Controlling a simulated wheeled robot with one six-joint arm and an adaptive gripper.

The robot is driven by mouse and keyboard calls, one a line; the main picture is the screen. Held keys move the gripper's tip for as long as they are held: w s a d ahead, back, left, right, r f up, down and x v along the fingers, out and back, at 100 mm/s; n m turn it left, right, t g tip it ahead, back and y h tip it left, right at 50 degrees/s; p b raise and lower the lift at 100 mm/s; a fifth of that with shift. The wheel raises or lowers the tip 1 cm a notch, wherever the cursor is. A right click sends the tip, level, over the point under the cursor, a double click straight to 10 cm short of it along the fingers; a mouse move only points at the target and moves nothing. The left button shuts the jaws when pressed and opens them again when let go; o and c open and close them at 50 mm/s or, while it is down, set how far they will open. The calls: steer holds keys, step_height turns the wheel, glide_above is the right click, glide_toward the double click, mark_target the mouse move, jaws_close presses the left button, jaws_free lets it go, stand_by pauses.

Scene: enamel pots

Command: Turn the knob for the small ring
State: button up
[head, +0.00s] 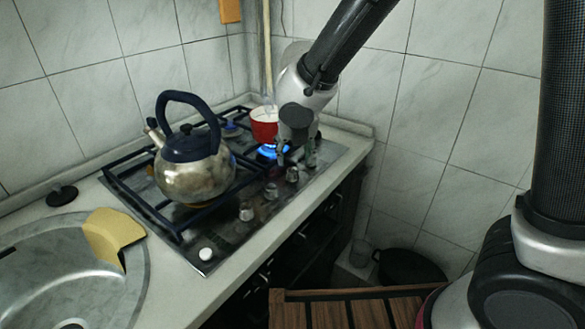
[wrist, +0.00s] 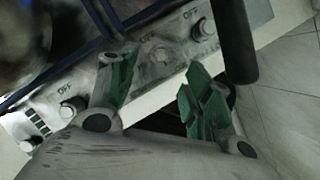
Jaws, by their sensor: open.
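My gripper (head: 296,156) is open and empty, pointing down over the right end of the stove's knob row. In the wrist view its two green-padded fingers (wrist: 160,72) stand apart above the front panel (wrist: 150,50). Metal knobs run along the panel in the head view: one (head: 246,211), one (head: 271,190) and one (head: 292,174) just below my gripper. In the wrist view one knob (wrist: 203,30) is up right of the fingers and another (wrist: 72,107) is left of them, both beside OFF marks. A blue flame (head: 270,151) burns behind my gripper. I cannot tell which knob serves the small ring.
A steel kettle (head: 193,172) stands on the left of the stove. A red pot (head: 264,125) is at the back right, by my gripper. A white button (head: 205,254) is at the near corner. The sink (head: 60,295) is at the left. Tiled walls close off the back.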

mark_target(293, 169)
steer(key=shift+x, duration=3.9)
steer(key=shift+d, duration=0.1)
steer(key=shift+c, duration=0.2)
